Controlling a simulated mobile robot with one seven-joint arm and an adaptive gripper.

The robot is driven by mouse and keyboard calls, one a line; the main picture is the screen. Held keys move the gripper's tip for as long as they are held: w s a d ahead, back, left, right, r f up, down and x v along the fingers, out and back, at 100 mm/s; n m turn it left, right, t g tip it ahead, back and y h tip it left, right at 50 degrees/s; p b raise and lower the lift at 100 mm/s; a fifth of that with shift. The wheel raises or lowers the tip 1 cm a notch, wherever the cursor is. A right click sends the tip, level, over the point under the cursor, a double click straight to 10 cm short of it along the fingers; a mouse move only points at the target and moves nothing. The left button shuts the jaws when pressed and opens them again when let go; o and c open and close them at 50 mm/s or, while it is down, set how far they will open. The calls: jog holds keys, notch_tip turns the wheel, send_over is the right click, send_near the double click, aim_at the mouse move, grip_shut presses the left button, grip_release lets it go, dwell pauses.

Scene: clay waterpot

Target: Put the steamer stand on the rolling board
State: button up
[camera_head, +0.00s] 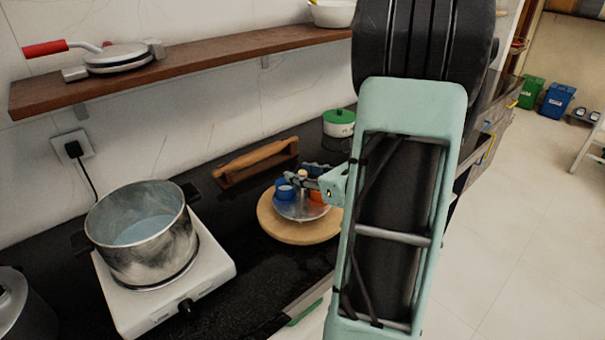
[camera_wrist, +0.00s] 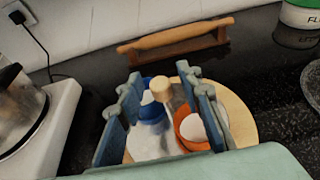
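The steamer stand is a shiny metal plate (camera_head: 300,210) with a wooden knob (camera_wrist: 161,86), a blue cup (camera_head: 285,190) and an orange cup (camera_wrist: 186,128). The orange cup holds a white, egg-like thing (camera_wrist: 192,127). The stand appears to rest on the round wooden rolling board (camera_head: 290,233), within its rim; the board also shows in the wrist view (camera_wrist: 241,118). My gripper (camera_wrist: 163,80) is over the stand, one finger on each side of the knob. Gaps show between the knob and both fingers. The stand's underside is hidden.
A rolling pin on a wooden rack (camera_head: 255,160) stands behind the board. A metal pot (camera_head: 145,250) of liquid sits on a white hotplate (camera_head: 215,262) at left. A green-lidded pot (camera_head: 339,124) is farther back. A wooden shelf (camera_head: 200,62) runs above the dark counter.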

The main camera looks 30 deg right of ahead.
jog(key=shift+r, duration=0.25)
jog(key=p+v, duration=0.1)
jog(key=v, duration=1.1)
jog(key=shift+f, duration=0.15)
